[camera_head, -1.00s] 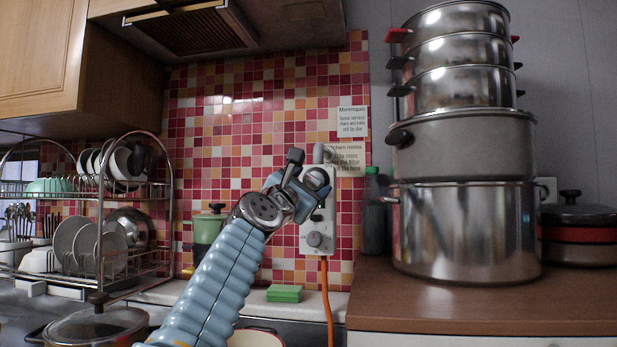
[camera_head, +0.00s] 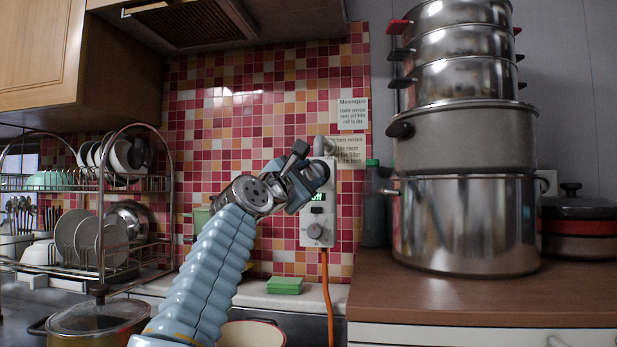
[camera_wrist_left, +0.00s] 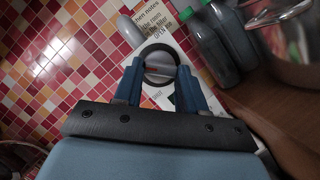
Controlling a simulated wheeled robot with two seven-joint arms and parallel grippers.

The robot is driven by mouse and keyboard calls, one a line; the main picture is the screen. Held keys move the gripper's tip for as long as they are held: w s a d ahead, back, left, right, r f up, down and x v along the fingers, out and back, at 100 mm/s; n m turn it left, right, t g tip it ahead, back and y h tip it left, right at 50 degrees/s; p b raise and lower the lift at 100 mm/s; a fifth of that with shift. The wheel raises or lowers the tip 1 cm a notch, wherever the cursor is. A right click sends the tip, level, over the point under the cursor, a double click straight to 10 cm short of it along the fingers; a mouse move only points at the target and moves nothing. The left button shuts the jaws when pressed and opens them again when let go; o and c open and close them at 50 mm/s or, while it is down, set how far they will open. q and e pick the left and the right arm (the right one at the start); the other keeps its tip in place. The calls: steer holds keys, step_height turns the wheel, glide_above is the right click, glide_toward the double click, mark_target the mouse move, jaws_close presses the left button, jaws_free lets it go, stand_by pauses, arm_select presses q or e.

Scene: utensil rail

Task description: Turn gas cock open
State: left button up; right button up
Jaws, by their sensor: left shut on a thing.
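The gas cock is on a white wall unit (camera_head: 309,228) in front of the tiled wall, with a grey pipe at its top, a round grey dial low down and an orange hose (camera_head: 327,290) below. My left gripper (camera_head: 319,172) is at the upper part of this unit and hides most of the cock's handle. My right gripper is out of view.
A tall stack of steel pots (camera_head: 465,225) stands on the brown counter (camera_head: 440,300) at right, with a dark green-capped bottle (camera_head: 374,215) beside it. A dish rack (camera_head: 171,200) is at left. A green sponge (camera_head: 285,285) lies on the ledge below.

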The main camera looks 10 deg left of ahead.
arm_select(q)
steer(key=o, duration=1.1)
steer(key=shift+c, duration=0.2)
steer(key=shift+s+a+f+b, duration=0.1)
steer(key=shift+s+f+b, duration=0.1)
steer(key=shift+s+b, duration=0.15)
steer(key=b+v, duration=0.9)
steer(key=v, duration=0.4)
steer(key=shift+r, duration=0.1)
